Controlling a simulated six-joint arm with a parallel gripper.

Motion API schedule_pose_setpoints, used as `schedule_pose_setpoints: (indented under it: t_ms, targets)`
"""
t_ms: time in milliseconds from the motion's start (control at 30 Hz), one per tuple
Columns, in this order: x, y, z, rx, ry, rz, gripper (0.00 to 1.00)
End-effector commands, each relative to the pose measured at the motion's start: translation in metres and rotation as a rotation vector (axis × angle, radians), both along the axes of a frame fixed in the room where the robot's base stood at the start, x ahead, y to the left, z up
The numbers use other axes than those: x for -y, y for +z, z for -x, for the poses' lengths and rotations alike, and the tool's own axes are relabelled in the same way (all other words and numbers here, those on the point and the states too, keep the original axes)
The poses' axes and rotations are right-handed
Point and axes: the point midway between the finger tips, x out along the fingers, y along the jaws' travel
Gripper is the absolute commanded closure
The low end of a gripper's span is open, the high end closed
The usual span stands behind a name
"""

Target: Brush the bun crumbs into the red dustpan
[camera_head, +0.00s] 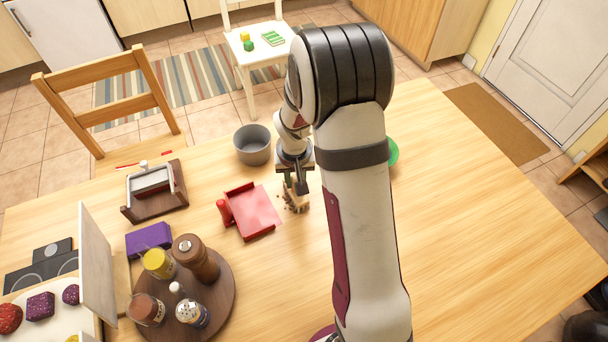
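The red dustpan (259,211) lies flat on the wooden table, left of my gripper, with its handle pointing left. The bun crumbs (285,202) are small dark and brown bits on the table just right of the dustpan, around the brush. My gripper (298,186) points down over the crumbs and appears shut on a pale wooden brush (297,198). The brush is low, at or near the table top; whether it touches is unclear. My arm hides the table to the right of the brush.
A grey pot (253,146) stands close behind the dustpan. A napkin holder (152,190), a purple box (148,238) and a round wooden tray (226,300) with a mill and jars stand to the left. A green dish (393,152) is partly behind my arm. The table's right side is clear.

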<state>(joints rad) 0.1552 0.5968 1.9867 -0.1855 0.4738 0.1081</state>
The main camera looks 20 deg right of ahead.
Motion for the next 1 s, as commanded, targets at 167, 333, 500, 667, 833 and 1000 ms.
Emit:
schedule_pose_setpoints:
  t_ms: [167, 333, 500, 667, 833, 1000]
  targets:
    - [-0.015, 0.000, 0.001, -0.002, 0.002, 0.000, 1.00]
    - [-0.029, 0.000, 0.002, -0.001, 0.003, 0.000, 1.00]
    - [-0.042, 0.000, 0.003, -0.002, 0.002, 0.000, 1.00]
    - [-0.046, 0.007, 0.003, 0.002, -0.001, 0.000, 1.00]
    - [-0.046, 0.030, 0.003, 0.001, 0.000, -0.001, 1.00]
    - [-0.046, 0.043, 0.003, 0.000, 0.000, 0.000, 1.00]
